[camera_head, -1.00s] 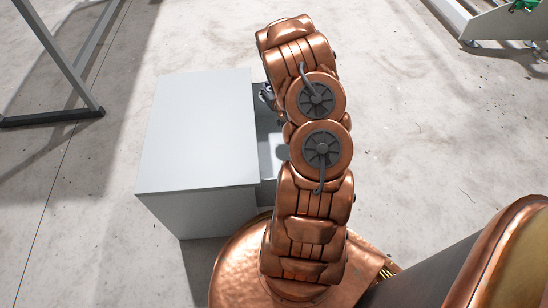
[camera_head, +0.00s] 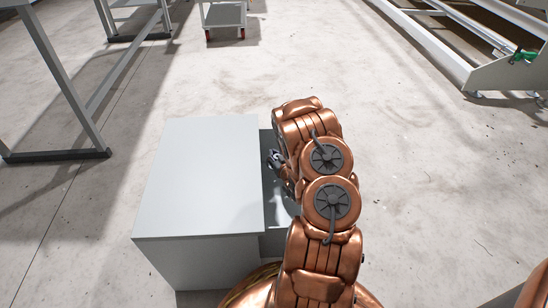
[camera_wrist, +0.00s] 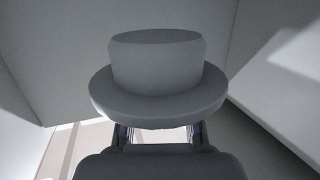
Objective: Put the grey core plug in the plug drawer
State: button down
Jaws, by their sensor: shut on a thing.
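The grey core plug (camera_wrist: 155,75) fills the middle of the wrist view, a short cylinder with a wide flange. My gripper (camera_wrist: 160,133) is shut on it, with dark fingertips showing below the flange. In the head view my gripper (camera_head: 273,157) is at the right side of the grey cabinet, over the open plug drawer (camera_head: 277,243). The plug is not distinguishable there, and my arm hides much of the drawer. Grey walls surround the plug in the wrist view. I cannot tell whether it touches the drawer floor.
The grey cabinet (camera_head: 200,175) stands left of my arm with a bare top. A metal frame (camera_head: 60,155) is at left, a cart (camera_head: 223,15) at the back, and a long gantry rail (camera_head: 440,55) at back right. The concrete floor right of my arm is clear.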

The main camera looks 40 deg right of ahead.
jog(key=shift+f+b, duration=0.3)
jog(key=shift+f, duration=0.45)
jog(key=c, duration=0.9)
grip_release()
jog(key=shift+r, duration=0.1)
jog(key=shift+r+p, duration=0.4)
jog(key=shift+r, duration=0.15)
jog(key=shift+s+r, duration=0.15)
jog(key=shift+s, duration=0.05)
jog(key=p+v, duration=0.2)
jog(key=v, duration=0.5)
